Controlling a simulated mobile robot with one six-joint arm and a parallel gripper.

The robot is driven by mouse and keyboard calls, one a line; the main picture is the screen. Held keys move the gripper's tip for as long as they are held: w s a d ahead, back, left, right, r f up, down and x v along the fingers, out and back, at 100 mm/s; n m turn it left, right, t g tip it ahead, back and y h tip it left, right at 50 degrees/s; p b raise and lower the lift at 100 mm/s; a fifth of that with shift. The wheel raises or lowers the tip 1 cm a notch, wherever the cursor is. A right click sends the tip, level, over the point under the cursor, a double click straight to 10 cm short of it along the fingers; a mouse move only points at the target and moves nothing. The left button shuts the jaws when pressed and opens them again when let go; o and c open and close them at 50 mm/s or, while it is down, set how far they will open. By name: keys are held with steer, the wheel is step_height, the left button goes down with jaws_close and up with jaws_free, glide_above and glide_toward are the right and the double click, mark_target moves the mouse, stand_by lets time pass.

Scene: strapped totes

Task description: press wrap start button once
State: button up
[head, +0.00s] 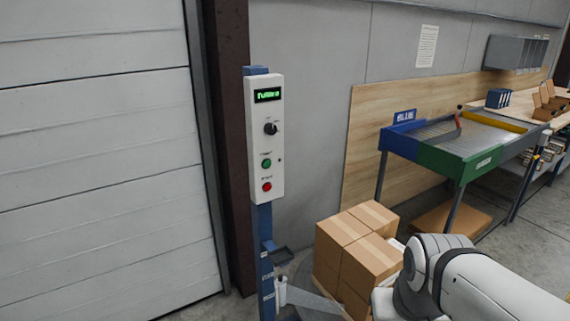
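A white control box (263,105) is mounted on a blue post (265,240) left of the middle. A small screen (268,95) at its top shows green letters. Below it are a black rotary knob (270,128), a green button (266,163) and a red button (267,186). The labels by the buttons are too small to read, so I cannot confirm which one is marked as wrap start. My arm shows at the bottom right, well apart from the box. My gripper is not in view.
A grey shutter door (95,160) fills the left. The space before the control box looks clear.

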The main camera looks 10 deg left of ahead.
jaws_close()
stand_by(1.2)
